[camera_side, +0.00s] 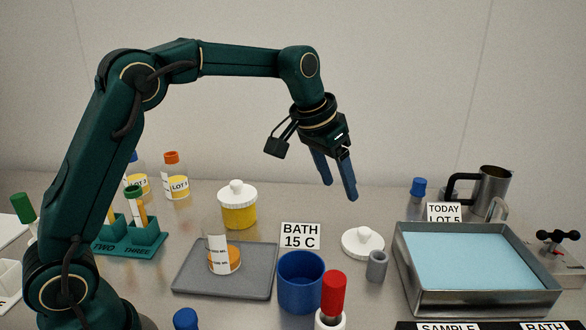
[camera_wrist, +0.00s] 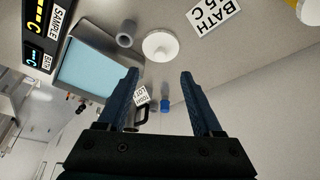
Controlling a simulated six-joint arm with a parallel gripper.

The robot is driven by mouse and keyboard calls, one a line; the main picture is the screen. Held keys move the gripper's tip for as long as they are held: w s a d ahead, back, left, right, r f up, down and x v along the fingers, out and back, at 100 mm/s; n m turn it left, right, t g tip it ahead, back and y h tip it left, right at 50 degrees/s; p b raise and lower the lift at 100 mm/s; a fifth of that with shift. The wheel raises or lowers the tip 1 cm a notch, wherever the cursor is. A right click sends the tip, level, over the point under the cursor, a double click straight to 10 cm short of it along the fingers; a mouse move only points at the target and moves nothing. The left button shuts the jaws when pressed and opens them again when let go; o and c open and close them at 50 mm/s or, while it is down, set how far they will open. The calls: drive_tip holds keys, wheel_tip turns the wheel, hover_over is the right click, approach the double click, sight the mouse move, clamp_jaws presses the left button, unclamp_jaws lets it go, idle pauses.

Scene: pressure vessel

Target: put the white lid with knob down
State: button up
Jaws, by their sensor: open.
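A white round lid with a knob (camera_side: 363,242) lies flat on the grey table, knob up, between the "BATH 15 C" sign and the water bath. It also shows in the wrist view (camera_wrist: 160,45), beyond my fingertips. My gripper (camera_side: 337,198) hangs in the air above and behind the lid, its two blue fingers apart with nothing between them. In the wrist view my gripper (camera_wrist: 160,73) is open and empty. A second white lid (camera_side: 237,189) sits on a yellow-filled jar (camera_side: 238,213) at the back.
A small grey cylinder (camera_side: 377,266) stands close beside the lid. The steel water bath (camera_side: 478,305) is to the right. A steel mug (camera_side: 493,188) stands behind.

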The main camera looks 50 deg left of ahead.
drive_tip(key=s+r, duration=0.4)
drive_tip(key=s, duration=1)
drive_tip(key=s+f+n+t, duration=0.1)
drive_tip(key=s+f, duration=0.4)
drive_tip(key=s, duration=0.5)
drive_tip(key=shift+s+f, duration=0.15)
drive_tip(key=shift+s, duration=0.2)
